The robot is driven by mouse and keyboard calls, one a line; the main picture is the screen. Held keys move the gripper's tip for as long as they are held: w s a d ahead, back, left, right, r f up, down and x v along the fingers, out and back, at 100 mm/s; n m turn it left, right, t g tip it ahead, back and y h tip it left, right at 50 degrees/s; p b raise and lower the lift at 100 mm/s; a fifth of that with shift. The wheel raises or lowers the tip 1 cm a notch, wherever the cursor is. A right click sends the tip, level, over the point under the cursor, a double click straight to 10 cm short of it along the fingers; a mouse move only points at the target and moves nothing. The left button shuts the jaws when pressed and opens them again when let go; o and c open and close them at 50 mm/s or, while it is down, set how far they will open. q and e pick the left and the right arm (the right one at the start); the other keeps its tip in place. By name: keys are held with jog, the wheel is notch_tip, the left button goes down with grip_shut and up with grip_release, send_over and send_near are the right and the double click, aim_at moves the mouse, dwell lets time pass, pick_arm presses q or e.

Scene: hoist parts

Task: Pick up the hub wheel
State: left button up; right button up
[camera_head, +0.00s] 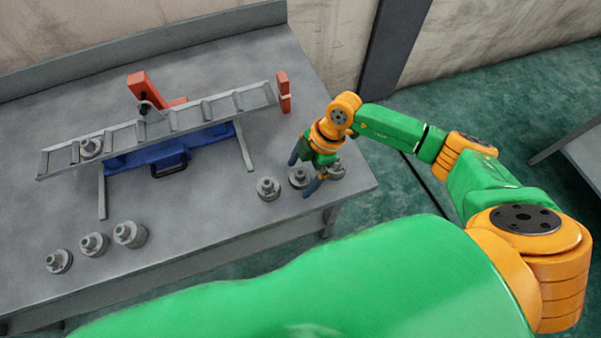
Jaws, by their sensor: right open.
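Several grey round metal parts with raised hubs stand on the table; which one is the hub wheel I cannot tell for certain. One grey wheel part (299,178) is near the table's right front corner, beside and partly between the blue fingers of my right gripper (303,173). The right gripper is open and comes down from above; whether it touches the part I cannot tell. A second wheel part (268,188) stands just left of it. My left gripper is not in view.
Three similar parts (94,244) stand at the front left of the table (215,210). A grey slotted rail (160,127) on legs carries another round part (91,147). A blue case (170,150) and red brackets (145,87) are by the rail. The front middle is clear.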

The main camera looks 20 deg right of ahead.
jog(key=shift+w+f, duration=0.35)
jog(key=shift+w, duration=0.05)
jog(key=shift+c, duration=0.9)
jog(key=shift+s+r, duration=0.15)
jog(key=shift+s, duration=0.05)
jog(key=c, duration=1.1)
grip_shut()
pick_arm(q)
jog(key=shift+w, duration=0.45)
pick_arm(e)
jog(key=shift+w, duration=0.15)
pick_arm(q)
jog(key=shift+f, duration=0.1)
pick_arm(e)
jog(key=shift+r, duration=0.1)
